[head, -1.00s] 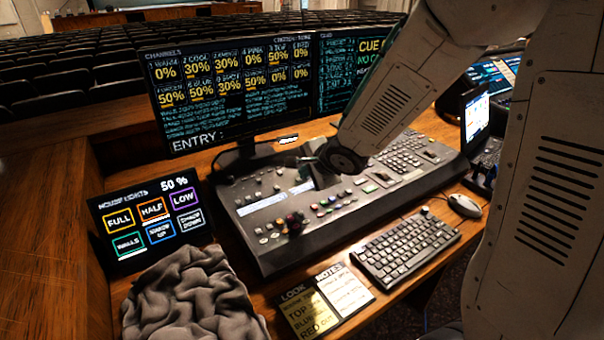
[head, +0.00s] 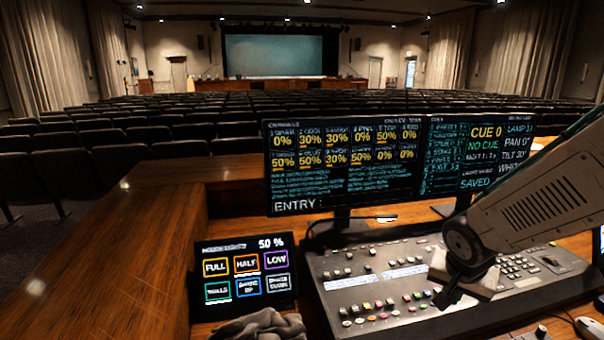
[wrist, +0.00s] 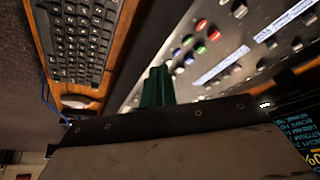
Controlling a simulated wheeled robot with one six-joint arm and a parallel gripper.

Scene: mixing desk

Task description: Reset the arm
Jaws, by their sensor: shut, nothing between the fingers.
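My arm (head: 545,200) reaches in from the right in the head view, over the lighting console (head: 350,300). My gripper (head: 446,297) hangs from its wrist joint, small and dark in front of the console's keys. In the wrist view my gripper (wrist: 158,72) shows as two green fingers closed together with nothing between them. The console (wrist: 215,50) shows beyond the fingers with its coloured knobs. I cannot tell exactly how high the fingertips are above its surface.
Two monitors (head: 340,180) stand behind the console. A house-lights touch panel (head: 245,272) stands left, with grey cloth (head: 262,327) in front. A keyboard (wrist: 85,35) and mouse (wrist: 78,101) show in the wrist view. Seat rows (head: 190,125) and a stage screen (head: 275,56) lie beyond.

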